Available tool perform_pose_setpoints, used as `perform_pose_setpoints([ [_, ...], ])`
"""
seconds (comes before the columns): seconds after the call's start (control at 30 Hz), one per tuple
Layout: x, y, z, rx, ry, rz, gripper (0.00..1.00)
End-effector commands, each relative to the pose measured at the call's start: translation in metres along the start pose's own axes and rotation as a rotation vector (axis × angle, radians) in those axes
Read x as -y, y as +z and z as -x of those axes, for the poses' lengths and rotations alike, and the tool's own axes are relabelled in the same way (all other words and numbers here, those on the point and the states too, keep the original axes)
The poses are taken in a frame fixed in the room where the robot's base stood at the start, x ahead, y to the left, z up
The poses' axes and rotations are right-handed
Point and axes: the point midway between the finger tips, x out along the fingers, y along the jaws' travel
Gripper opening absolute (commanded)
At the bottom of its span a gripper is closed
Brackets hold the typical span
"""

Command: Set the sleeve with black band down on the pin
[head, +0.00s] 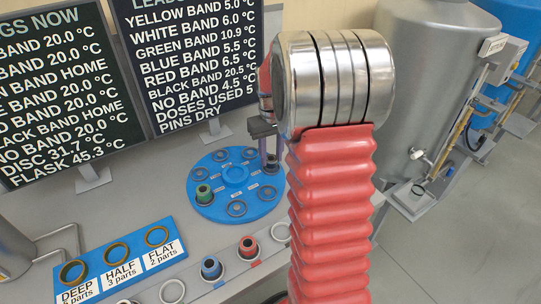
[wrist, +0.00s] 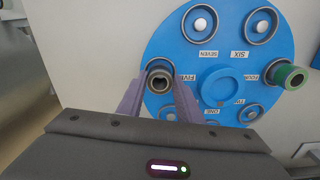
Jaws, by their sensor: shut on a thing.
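My gripper (wrist: 161,88) is shut on a dark sleeve with a black band (wrist: 160,77), held between its two fingertips. The sleeve is over the station labelled FIVE, at the edge of the blue disc (wrist: 215,50). It hides the pin there, and I cannot tell whether it is seated or just above. In the head view, my gripper (head: 264,135) and the sleeve (head: 272,163) are at the right side of the disc (head: 235,205), partly behind my arm. Bare pins show in rings at SEVEN (wrist: 200,25) and SIX (wrist: 262,25).
A green-banded sleeve (head: 203,194) stands at the disc's left. In front, blue-banded (head: 211,268) and red-banded (head: 248,247) sleeves stand on a rack. A blue tray with DEEP, HALF and FLAT rings (head: 115,253) is at left. Two dark boards (head: 190,55) stand behind.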

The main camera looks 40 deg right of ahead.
Motion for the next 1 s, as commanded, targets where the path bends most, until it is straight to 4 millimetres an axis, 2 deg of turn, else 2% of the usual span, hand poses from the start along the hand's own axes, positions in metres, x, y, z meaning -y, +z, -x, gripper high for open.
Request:
perform_pose_setpoints([
  [0.6,-0.001,0.002,-0.016,0.008,-0.001,-0.001,0.0],
  [0.63,0.0,0.003,-0.017,0.009,-0.001,-0.001,0.33],
  [0.9,-0.001,0.001,-0.014,0.004,-0.001,-0.001,0.51],
  [1.0,-0.001,0.001,-0.013,0.003,-0.001,-0.001,0.51],
])
